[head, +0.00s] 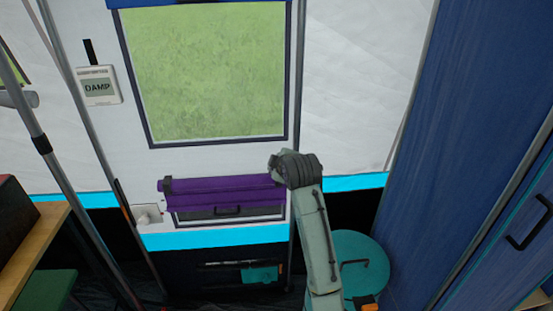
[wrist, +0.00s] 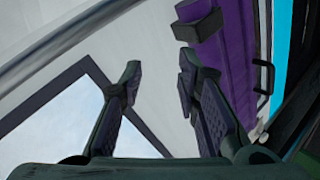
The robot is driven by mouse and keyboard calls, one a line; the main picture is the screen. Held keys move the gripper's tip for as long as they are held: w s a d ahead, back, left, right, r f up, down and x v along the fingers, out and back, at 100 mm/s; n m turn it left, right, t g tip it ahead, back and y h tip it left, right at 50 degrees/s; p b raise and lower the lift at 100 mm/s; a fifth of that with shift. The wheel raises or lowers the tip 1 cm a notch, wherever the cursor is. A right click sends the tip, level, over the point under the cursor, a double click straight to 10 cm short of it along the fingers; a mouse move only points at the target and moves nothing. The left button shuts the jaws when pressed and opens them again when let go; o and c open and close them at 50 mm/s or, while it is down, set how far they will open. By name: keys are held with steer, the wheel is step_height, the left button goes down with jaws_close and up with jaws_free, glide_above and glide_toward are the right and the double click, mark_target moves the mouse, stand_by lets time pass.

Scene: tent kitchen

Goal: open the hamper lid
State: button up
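A round teal lid (head: 372,248) with a dark bar handle (head: 355,264) sits low at the right in the head view; I take it as the hamper's. It looks shut, and my arm covers its left part. The hamper's body is mostly hidden. My gripper (wrist: 160,80) is open in the wrist view, with nothing between its fingers. In the head view my arm rises left of the lid, and its end hides the fingers. The gripper is up by the tent wall, apart from the lid.
A purple rolled flap (head: 220,190) with a dark handle is on the wall beside my arm's end; it also shows in the wrist view (wrist: 232,50). A blue cabinet (head: 450,130) stands at the right. A wooden table (head: 40,235) is at the left.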

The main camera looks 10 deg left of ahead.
steer(key=shift+a+r+n, duration=0.3)
steer(key=shift+a+n, duration=0.05)
steer(key=shift+n, duration=0.35)
